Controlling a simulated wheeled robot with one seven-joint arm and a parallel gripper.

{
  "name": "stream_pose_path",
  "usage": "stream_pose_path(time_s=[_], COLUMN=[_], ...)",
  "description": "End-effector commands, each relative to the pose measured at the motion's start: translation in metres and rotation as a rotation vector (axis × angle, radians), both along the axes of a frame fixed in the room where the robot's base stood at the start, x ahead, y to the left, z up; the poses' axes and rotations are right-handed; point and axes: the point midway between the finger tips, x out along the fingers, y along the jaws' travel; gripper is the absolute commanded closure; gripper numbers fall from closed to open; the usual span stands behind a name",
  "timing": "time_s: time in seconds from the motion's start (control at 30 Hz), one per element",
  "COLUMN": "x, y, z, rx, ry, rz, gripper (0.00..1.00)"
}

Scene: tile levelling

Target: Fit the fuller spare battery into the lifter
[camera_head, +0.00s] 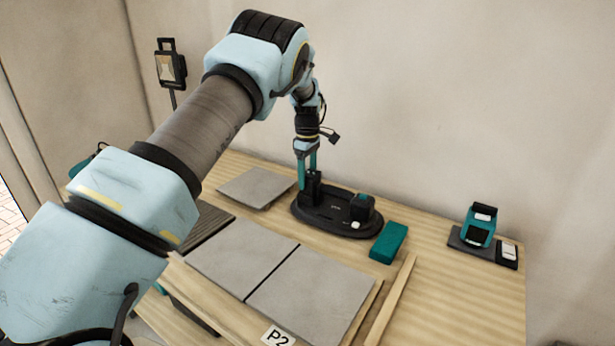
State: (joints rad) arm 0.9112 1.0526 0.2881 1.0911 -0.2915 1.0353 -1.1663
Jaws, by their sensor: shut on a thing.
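A black oval device (338,220), which looks like the lifter, lies on the wooden table behind the grey tiles. A dark block with a teal top (362,207) stands at its right end, with a small white knob in front. My gripper (308,168) points down at its left end, with teal fingers shut on a dark upright block (314,190), which looks like a battery. I cannot tell whether that block is seated in the device or just touching it. No charge marking on it is readable.
A dark pad (467,243) at the right bears a teal and black unit (479,226) and a small white-faced block (508,252). A plain teal block (388,243) lies right of the oval device. Grey tiles (245,250) and a wooden strip (392,300) occupy the front.

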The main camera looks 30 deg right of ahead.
Motion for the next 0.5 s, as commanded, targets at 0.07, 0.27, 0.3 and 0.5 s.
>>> stream_pose_path(time_s=[0.07,0.27,0.3,0.5], x=[0.0001,0.0002,0.0002,0.0001], y=[-0.0002,-0.0001,-0.0001,0.0000], z=[0.0000,-0.0025,-0.0031,-0.0061], rx=[-0.001,-0.001,-0.001,0.000], ry=[-0.001,-0.001,-0.001,0.000], rz=[0.000,0.000,0.000,0.000], gripper=[0.91,0.91,0.91,0.91])
